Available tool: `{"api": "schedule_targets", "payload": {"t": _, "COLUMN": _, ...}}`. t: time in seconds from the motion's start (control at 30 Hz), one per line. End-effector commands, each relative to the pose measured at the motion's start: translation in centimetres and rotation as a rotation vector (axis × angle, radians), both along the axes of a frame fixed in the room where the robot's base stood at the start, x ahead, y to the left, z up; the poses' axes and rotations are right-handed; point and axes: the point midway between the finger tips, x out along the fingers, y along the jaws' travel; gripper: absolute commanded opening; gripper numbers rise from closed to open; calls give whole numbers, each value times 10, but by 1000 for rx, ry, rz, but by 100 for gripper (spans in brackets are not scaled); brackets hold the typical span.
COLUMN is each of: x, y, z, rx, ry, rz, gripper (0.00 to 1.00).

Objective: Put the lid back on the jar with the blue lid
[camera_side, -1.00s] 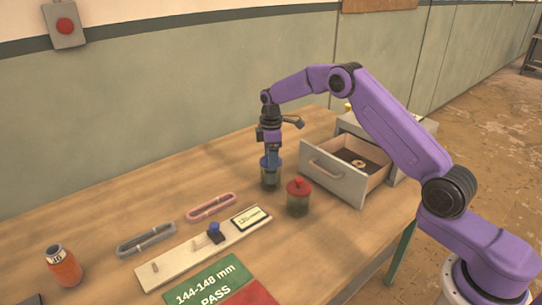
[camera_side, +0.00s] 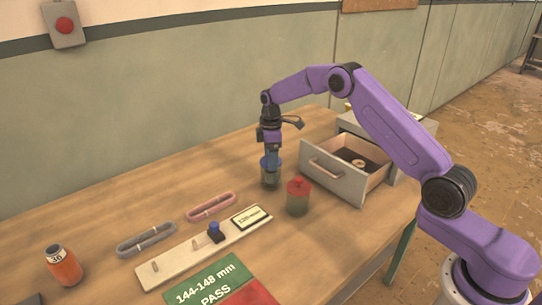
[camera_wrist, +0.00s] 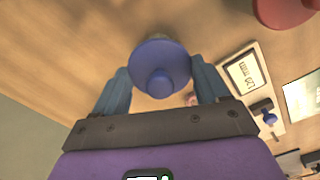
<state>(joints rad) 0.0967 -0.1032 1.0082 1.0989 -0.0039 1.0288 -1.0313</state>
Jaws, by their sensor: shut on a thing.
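The jar with the blue lid (camera_side: 270,182) is a greenish glass jar standing upright on the table, left of the open drawer. The blue lid (camera_side: 266,163) is at its mouth; I cannot tell whether it is fully seated. My gripper (camera_side: 271,157) points straight down over this jar, its fingers shut on the blue lid. In the wrist view the blue lid (camera_wrist: 160,55) is round with a centre knob, between the two fingers of my gripper (camera_wrist: 160,78). The lid hides most of the jar there.
A jar with a red lid (camera_side: 298,198) stands close by at the front right. The open drawer (camera_side: 335,187) is to the right. A gauge board (camera_side: 190,255), pink and grey links, an orange canister (camera_side: 64,268) and a green PASS mat (camera_side: 205,283) lie toward the front left.

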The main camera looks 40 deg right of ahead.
Motion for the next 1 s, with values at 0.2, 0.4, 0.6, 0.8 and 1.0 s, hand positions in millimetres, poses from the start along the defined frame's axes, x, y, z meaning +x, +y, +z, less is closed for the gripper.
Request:
{"api": "schedule_targets", "payload": {"t": 0.2, "x": 0, "y": 0, "z": 0, "rx": 0, "ry": 0, "rz": 0, "gripper": 45}}
{"api": "schedule_targets", "payload": {"t": 0.4, "x": 0, "y": 0, "z": 0, "rx": 0, "ry": 0, "rz": 0, "gripper": 45}}
{"api": "schedule_targets", "payload": {"t": 0.6, "x": 0, "y": 0, "z": 0, "rx": 0, "ry": 0, "rz": 0, "gripper": 100}}
{"api": "schedule_targets", "payload": {"t": 0.8, "x": 0, "y": 0, "z": 0, "rx": 0, "ry": 0, "rz": 0, "gripper": 100}}
{"api": "schedule_targets", "payload": {"t": 1.0, "x": 0, "y": 0, "z": 2, "rx": -1, "ry": -1, "rz": 0, "gripper": 100}}
